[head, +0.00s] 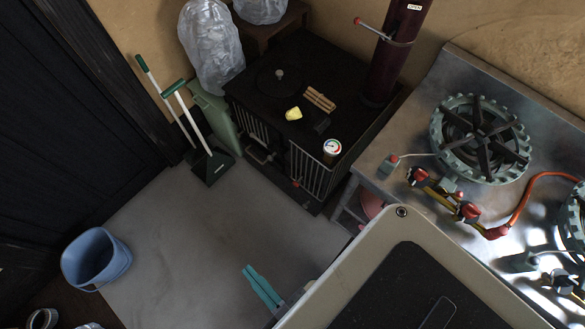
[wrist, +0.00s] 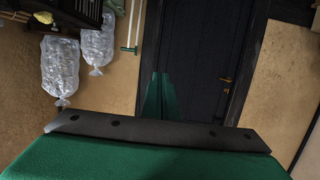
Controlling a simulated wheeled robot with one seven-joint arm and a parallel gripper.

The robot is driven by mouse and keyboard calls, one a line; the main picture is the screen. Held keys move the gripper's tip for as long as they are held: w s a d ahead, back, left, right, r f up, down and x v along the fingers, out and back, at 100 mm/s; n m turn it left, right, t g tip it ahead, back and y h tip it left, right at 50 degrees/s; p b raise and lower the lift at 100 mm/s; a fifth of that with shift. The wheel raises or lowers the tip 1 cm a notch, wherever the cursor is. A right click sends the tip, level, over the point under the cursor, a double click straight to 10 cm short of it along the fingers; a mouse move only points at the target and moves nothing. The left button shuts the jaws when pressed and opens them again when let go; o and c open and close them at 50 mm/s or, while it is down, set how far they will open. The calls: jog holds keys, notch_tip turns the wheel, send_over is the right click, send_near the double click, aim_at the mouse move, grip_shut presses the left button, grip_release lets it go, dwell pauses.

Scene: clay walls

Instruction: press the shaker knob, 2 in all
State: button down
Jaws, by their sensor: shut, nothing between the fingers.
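A dark stove (head: 262,95) stands against the far wall in the head view. A small reddish knob (head: 295,183) shows low on its front, below the barred grille. It may be the shaker knob, but it is too small to be sure. My gripper (head: 250,270) is shut and empty, low in the middle of the head view over the grey floor, well apart from the stove. In the wrist view my gripper (wrist: 160,78) points towards a dark door (wrist: 200,60), and no knob of the stove can be made out there.
A dustpan (head: 213,167) and a green bin (head: 215,115) stand left of the stove. A blue bucket (head: 95,258) is at lower left. A metal counter (head: 395,150) with gas burners (head: 480,135) is at right. The grey floor (head: 195,235) between is clear.

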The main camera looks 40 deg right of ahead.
jog(key=w+d+f+n+g+h, duration=0.1)
jog(key=w+f+g, duration=0.15)
jog(key=f, duration=0.75)
jog(key=w+d+f+n+g+h, duration=0.1)
jog(key=w+f+n, duration=0.15)
jog(key=f, duration=0.85)
jog(key=w+d+f+n+g+h, duration=0.1)
jog(key=w+d+f+g, duration=0.15)
jog(key=f, duration=0.75)
jog(key=w+d+f+n+g+h, duration=0.2)
jog(key=w+d+f+h, duration=0.1)
jog(key=w+d+f, duration=0.6)
jog(key=w+d+f+n+g+h, duration=0.1)
jog(key=w+d+f+g+h, duration=0.1)
jog(key=d, duration=0.6)
jog(key=shift+w+d+f+g+h, duration=0.4)
jog(key=shift+w+f+g, duration=0.15)
jog(key=shift+w, duration=0.35)
jog(key=shift+d, duration=0.1)
jog(key=d, duration=0.8)
jog(key=shift+w+d, duration=0.25)
jog(key=shift+w, duration=0.1)
jog(key=shift+d, duration=0.2)
